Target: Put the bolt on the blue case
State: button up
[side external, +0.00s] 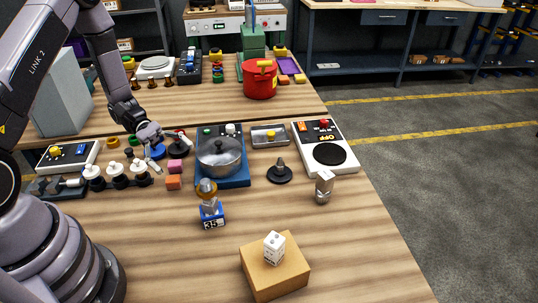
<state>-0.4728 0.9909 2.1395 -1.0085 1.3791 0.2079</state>
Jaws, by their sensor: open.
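A small blue case (211,217) marked "35" stands near the middle of the wooden table. A grey metal piece with an amber top (207,190) stands upright on or just behind it; I cannot tell which. A short silver piece (323,190) with a pale top stands to the right and may be the bolt, but its shape is too small to be sure. My gripper (152,134) is open at the back left, above small parts near a red-and-white piece (183,137). It is well away from the blue case. Its fingertips are small and partly hard to make out.
A lidded pot (219,156) sits on a blue unit behind the case. A black disc with a stem (280,171) and a white device (325,149) are to the right. A cardboard box (274,272) with a white die-like block is in front. The front right table is clear.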

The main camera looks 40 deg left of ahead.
jog(key=s+a+r+m+t+y, duration=0.1)
jog(key=s+r+m+y, duration=0.3)
jog(key=r, duration=0.4)
jog(key=s+a+r+m+t+y, duration=0.1)
jog(key=s+r+m+t+y, duration=0.2)
jog(key=s+r+m+y, duration=0.2)
jog(key=s+a+r+m+t+y, duration=0.1)
jog(key=s+r+m+t+y, duration=0.2)
jog(key=r, duration=0.8)
jog(key=s+m+y, duration=0.2)
jog(key=y, duration=0.1)
jog(key=shift+s+m+y, duration=0.15)
jog(key=shift+m+y, duration=0.15)
jog(key=shift+y, duration=0.1)
